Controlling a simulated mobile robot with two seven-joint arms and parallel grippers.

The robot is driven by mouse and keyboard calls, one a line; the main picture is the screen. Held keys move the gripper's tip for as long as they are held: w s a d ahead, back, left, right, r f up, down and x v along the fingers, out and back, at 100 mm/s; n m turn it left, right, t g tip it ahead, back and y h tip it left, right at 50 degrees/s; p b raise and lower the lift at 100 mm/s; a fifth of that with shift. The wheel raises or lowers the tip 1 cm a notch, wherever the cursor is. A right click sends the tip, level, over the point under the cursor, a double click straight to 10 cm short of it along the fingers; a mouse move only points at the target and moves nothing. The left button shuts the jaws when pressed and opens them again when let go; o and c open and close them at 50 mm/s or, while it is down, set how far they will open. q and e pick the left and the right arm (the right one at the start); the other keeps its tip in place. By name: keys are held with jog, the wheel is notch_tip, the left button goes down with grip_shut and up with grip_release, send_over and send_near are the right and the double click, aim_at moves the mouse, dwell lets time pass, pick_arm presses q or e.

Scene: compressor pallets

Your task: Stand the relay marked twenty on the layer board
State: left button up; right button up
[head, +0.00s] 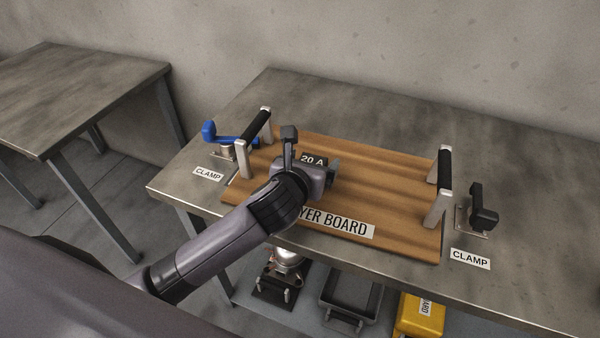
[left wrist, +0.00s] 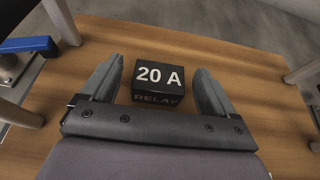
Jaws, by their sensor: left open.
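The relay is a small black block marked "20 A" and "RELAY"; it stands upright on the layer board in the left wrist view (left wrist: 158,82). Its top also shows in the head view (head: 313,159), partly hidden by my gripper. The layer board (head: 385,192) is a brown wooden board with a handle at each end, lying on the metal table. My left gripper (head: 312,170) is open over the board; in the left wrist view its fingers (left wrist: 158,92) stand on either side of the relay, with gaps showing. My right gripper is not in view.
A blue-handled clamp (head: 222,137) is left of the board and a black clamp (head: 482,208) right of it. The board's handles (head: 443,180) stand up at its ends. Below are a dark frame (head: 350,300) and a yellow container (head: 420,316). Another table (head: 80,80) stands left.

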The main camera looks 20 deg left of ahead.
pick_arm(q)
jog(key=p+v, duration=0.1)
jog(key=v, duration=0.9)
jog(key=shift+s+r, duration=0.25)
jog(key=shift+s, duration=0.1)
